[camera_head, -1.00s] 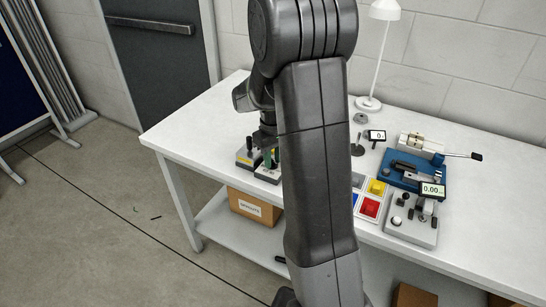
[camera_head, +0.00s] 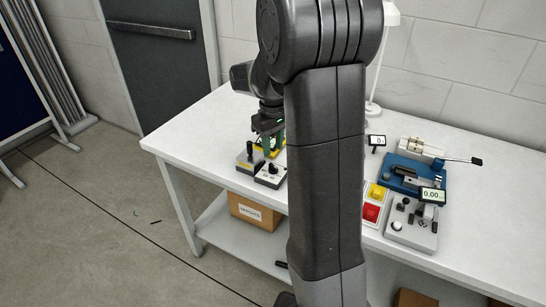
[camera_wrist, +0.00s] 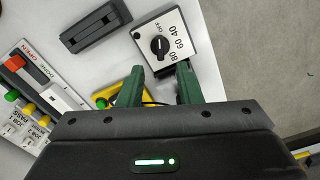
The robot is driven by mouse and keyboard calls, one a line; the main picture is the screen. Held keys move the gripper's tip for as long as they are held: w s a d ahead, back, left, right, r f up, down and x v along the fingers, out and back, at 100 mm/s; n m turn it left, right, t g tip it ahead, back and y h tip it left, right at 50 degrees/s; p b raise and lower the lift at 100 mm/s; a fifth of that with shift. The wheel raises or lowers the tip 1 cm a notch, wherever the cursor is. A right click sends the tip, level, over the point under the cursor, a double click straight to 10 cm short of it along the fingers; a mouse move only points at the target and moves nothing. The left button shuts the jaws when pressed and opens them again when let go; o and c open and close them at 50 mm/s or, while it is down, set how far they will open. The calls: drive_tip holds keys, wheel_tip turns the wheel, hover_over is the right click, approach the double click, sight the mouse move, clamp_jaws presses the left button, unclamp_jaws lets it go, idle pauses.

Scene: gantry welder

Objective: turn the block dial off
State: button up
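The block dial (camera_wrist: 164,40) is a small white-topped box with a round black knob (camera_wrist: 160,44) and the marks OFF, 40, 60 and 80, near the top of the wrist view. I cannot read the knob's setting surely. In the head view, a small box with a dark knob (camera_head: 270,176) at the table's front edge appears to be it. My gripper (camera_wrist: 159,84) has two green fingers, open and empty, just short of the dial box in the wrist view. In the head view, my gripper (camera_head: 267,138) is above and behind the small boxes, partly hidden by my arm.
A dark grey block (camera_wrist: 98,28) lies beside the dial. A yellow piece (camera_wrist: 124,96) is under my fingers. A panel with green buttons (camera_wrist: 38,90) is at left. A blue vise-like fixture (camera_head: 410,172) stands at right. The table's back left (camera_head: 205,125) is clear.

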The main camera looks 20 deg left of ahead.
sight(273, 166)
wheel_tip(273, 166, up, 7)
idle(0.3)
wheel_tip(273, 166, down, 14)
drive_tip(key=shift+r, duration=0.15)
idle(0.6)
